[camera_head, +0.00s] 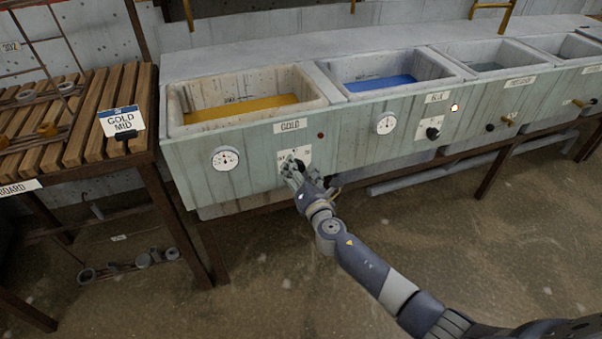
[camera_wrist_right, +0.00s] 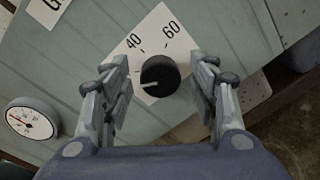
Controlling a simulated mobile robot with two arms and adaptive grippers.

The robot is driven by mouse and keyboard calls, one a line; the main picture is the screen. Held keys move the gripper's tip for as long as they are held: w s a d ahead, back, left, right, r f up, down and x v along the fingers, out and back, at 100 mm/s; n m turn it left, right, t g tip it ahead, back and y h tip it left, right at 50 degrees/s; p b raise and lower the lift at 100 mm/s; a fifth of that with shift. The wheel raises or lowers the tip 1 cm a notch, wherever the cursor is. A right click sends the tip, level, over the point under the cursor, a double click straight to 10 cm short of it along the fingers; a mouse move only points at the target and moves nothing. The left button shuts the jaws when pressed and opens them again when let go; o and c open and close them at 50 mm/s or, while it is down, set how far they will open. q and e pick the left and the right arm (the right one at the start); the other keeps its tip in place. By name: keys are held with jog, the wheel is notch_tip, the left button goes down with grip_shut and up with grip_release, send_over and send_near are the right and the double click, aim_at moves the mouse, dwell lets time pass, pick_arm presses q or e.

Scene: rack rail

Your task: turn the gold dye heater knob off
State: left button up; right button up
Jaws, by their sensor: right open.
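The gold dye heater knob (camera_wrist_right: 160,76) is black with a pale pointer line, on a white dial plate (camera_wrist_right: 170,32) marked 40 and 60. In the right wrist view the pointer points down and left, away from both numbers. My right gripper (camera_wrist_right: 163,92) is open, with one finger on each side of the knob; contact cannot be told. In the head view my right gripper (camera_head: 300,174) is at the front panel below the GOLD label (camera_head: 290,126) and largely hides the knob. My left gripper is not in view.
The gold tank (camera_head: 176,108) holds yellow dye; a round gauge (camera_head: 225,158) is left of the knob. A blue tank (camera_head: 340,84) with its own knob (camera_head: 432,133) stands to the right. A slatted wooden rack (camera_head: 75,150) stands left. The floor in front is mostly clear.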

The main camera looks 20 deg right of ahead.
jog(key=s, duration=1.2)
jog(key=shift+r, duration=0.35)
